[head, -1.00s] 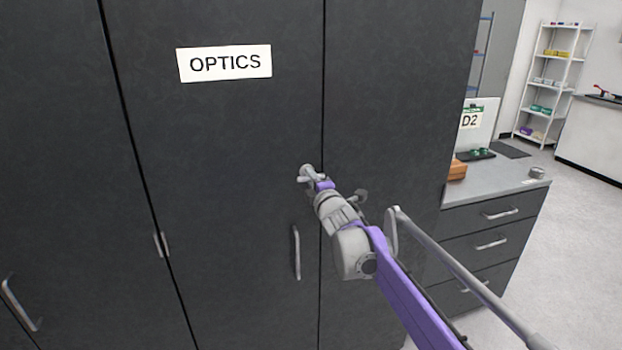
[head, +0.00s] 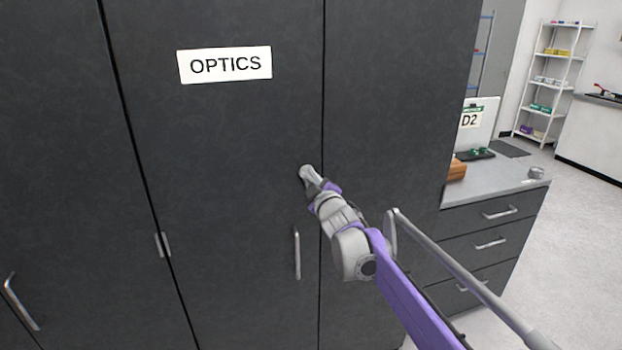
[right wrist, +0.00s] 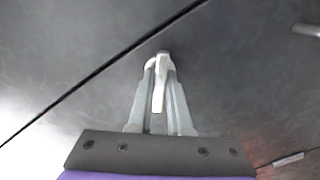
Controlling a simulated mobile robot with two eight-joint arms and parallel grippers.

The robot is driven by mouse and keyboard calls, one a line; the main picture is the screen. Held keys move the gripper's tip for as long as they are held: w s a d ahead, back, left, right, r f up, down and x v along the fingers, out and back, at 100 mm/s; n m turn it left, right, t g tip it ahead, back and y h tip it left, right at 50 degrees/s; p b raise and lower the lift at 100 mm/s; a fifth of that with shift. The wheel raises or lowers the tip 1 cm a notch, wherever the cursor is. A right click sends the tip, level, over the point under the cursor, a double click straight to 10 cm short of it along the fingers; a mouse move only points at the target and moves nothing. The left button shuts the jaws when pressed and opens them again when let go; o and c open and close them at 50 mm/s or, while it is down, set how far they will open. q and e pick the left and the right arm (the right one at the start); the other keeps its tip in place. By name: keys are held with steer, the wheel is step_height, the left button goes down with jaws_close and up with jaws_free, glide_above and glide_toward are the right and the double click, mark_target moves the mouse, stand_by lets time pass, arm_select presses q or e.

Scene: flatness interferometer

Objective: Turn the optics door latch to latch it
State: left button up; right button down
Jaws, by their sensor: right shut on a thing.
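The dark optics door (head: 220,150) carries a white OPTICS sign (head: 225,65) and looks closed. Its small light grey latch (head: 306,172) sits near the door's right edge, above the door handle (head: 297,253). My right gripper (head: 316,184) reaches the latch from the lower right and partly hides it. In the right wrist view the two fingers of my right gripper (right wrist: 160,90) are shut on the latch lever (right wrist: 160,88), which lies between them. The exact angle of the lever to the door seam is hard to tell. My left gripper is not in view.
Another cabinet door with a handle (head: 20,302) is at the left, and a hinge (head: 162,245) shows on the seam. At the right stand a drawer counter (head: 490,240) and a white shelf (head: 545,80). Open floor (head: 570,260) lies beyond.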

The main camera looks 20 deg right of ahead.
steer(key=m, duration=0.4)
steer(key=shift+m, duration=0.4)
steer(key=m, duration=0.5)
steer(key=shift+b, duration=0.4)
steer(key=c, duration=0.9)
jaws_free()
steer(key=shift+o, duration=0.2)
steer(key=s, duration=1)
steer(key=shift+s+d+b, duration=0.15)
steer(key=shift+s+b, duration=0.25)
